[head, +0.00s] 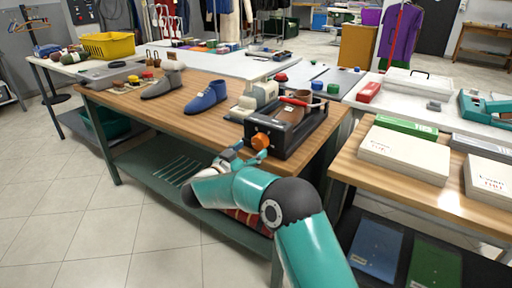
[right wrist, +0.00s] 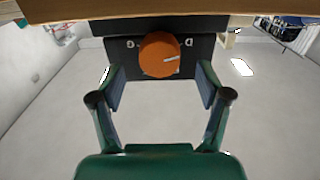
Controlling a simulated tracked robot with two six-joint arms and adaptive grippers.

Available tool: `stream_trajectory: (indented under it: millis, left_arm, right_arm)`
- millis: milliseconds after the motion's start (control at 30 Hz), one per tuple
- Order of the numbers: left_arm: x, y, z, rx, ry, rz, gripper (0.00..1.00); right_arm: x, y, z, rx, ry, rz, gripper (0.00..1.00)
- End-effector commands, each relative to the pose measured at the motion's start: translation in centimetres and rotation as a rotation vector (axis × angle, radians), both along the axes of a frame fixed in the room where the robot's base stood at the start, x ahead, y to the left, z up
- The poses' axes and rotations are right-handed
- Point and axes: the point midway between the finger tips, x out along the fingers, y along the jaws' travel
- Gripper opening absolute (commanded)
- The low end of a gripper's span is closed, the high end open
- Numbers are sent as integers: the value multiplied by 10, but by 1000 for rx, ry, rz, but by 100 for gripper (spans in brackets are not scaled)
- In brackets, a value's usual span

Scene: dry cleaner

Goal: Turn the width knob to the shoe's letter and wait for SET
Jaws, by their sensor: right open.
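The black stretching machine (head: 287,132) stands at the wooden table's front right corner, with a brown shoe (head: 288,113) on it below a red-handled part (head: 297,101). Its orange width knob (head: 261,141) faces the front. In the right wrist view, the knob (right wrist: 160,55) has a white pointer line aimed right and slightly up in the picture. Pale letters flank it on the black panel, too small to read surely. My right gripper (right wrist: 158,78) is open, its fingers on either side of the knob's line with gaps. In the head view, the right gripper (head: 240,156) is just before the knob. My left gripper is out of view.
A blue shoe (head: 207,97) and a grey shoe (head: 161,86) stand on the wooden table (head: 135,101) to the left. Pale blocks (head: 254,98) stand beside the machine. White boxes (head: 404,154) lie on the right table. Floor at the front left is clear.

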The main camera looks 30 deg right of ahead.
Motion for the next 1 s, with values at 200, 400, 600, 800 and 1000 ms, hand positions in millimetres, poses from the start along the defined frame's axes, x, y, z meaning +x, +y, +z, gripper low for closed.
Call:
stream_trajectory:
  millis: [200, 400, 600, 800, 1000]
  left_arm:
    - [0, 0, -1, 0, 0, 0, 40]
    - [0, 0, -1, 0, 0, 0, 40]
    - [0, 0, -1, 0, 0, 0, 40]
    - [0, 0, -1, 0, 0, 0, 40]
    - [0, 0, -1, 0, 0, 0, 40]
  right_arm:
    - [10, -24, -1, 0, 1, -1, 77]
    - [12, -30, 0, 0, 0, -1, 77]
    - [12, -30, 0, 0, 0, -1, 75]
    - [11, -30, 0, 0, 0, -1, 42]
    - [12, -30, 0, 0, 0, 0, 17]
